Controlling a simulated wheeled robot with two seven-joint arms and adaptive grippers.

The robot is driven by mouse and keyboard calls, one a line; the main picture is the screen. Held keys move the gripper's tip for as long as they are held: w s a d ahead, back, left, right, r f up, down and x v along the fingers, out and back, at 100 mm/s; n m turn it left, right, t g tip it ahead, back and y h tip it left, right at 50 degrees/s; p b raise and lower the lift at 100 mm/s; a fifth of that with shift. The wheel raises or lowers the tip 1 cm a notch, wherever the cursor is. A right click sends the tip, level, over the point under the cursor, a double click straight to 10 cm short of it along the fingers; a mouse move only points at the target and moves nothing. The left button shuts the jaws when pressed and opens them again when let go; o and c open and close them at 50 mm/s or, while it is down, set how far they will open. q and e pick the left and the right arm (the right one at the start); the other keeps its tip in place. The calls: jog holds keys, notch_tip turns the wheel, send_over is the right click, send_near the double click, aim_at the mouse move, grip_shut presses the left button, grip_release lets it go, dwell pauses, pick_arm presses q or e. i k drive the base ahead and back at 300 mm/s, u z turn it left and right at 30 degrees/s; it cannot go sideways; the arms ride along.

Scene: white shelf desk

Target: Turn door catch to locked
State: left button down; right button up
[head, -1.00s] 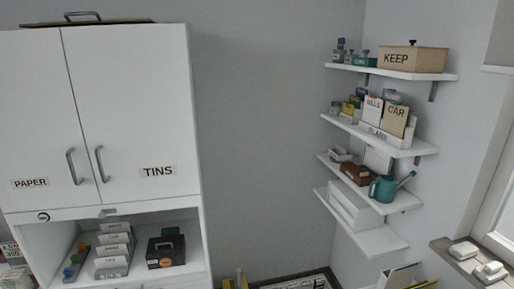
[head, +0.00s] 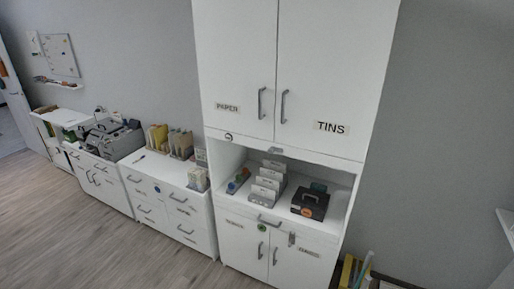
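A tall white cabinet (head: 335,65) stands right of centre, with its upper doors marked PAPER (head: 227,107) and TINS (head: 331,127) shut. Below its open shelf are two shut lower doors with upright grey handles (head: 262,250). A small grey fitting (head: 292,239), possibly the door catch, sits near the top of the right lower door. It is too small for me to tell which way it is turned. A small grey fitting (head: 273,150) and a round dark mark (head: 228,136) are on the strip under the upper doors. Neither of my grippers is in view.
The open shelf holds a white card sorter (head: 268,184) and a black box (head: 310,203). Low white drawer units (head: 165,200) run along the wall to the left, carrying files and grey machines (head: 110,138). The wooden floor (head: 90,235) in front is clear.

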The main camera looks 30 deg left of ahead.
aim_at(271, 151)
jog(key=u, duration=1.25)
jog(key=k, duration=0.5)
jog(key=u, duration=0.2)
jog(key=i, duration=1.3)
jog(key=z, duration=0.15)
